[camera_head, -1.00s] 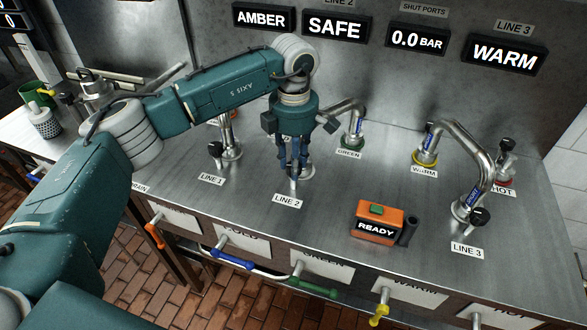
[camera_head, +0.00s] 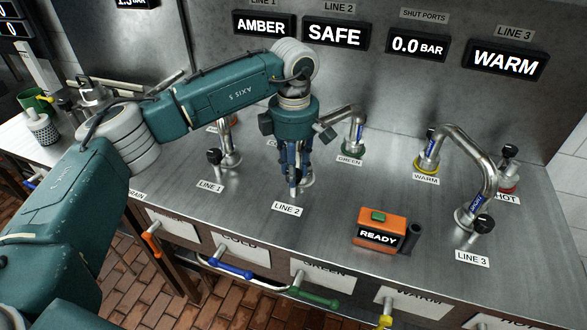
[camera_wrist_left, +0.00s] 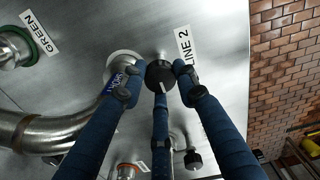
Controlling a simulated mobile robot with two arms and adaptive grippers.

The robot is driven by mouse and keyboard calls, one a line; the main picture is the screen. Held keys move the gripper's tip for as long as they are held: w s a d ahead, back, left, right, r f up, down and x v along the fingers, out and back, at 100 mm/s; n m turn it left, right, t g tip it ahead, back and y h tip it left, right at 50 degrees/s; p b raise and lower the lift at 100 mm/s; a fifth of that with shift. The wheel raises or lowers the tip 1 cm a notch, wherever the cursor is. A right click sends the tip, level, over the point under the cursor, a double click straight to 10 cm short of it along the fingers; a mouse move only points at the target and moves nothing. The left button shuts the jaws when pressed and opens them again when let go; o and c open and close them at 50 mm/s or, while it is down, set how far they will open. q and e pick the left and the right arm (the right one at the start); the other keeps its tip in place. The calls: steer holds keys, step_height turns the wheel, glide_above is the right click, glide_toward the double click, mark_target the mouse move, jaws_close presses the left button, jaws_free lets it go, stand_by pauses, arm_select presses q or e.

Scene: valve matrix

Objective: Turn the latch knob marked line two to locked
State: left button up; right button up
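The line two knob (camera_wrist_left: 160,74) is a black round knob with a white mark, next to the LINE 2 label (camera_wrist_left: 187,47) in the left wrist view. My left gripper (camera_wrist_left: 157,72) points down over it, one blue finger on each side and a third finger below it in the picture. The fingertips are very close to the knob; whether they press on it I cannot tell. In the head view my left gripper (camera_head: 296,182) hides most of the knob, behind the LINE 2 label (camera_head: 288,208). The line two display (camera_head: 335,33) reads SAFE. My right gripper is not in view.
The line 1 knob (camera_head: 213,157) and line 3 knob (camera_head: 483,223) stand on either side. A curved metal pipe (camera_wrist_left: 60,130) runs close to the left finger. An orange READY box (camera_head: 379,230) stands to the right. Coloured handles line the bench front.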

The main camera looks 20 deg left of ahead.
arm_select(q)
steer(key=o, duration=0.4)
steer(key=shift+r, duration=0.1)
steer(key=shift+o, duration=0.2)
step_height(320, 180, up, 12)
stand_by(0.5)
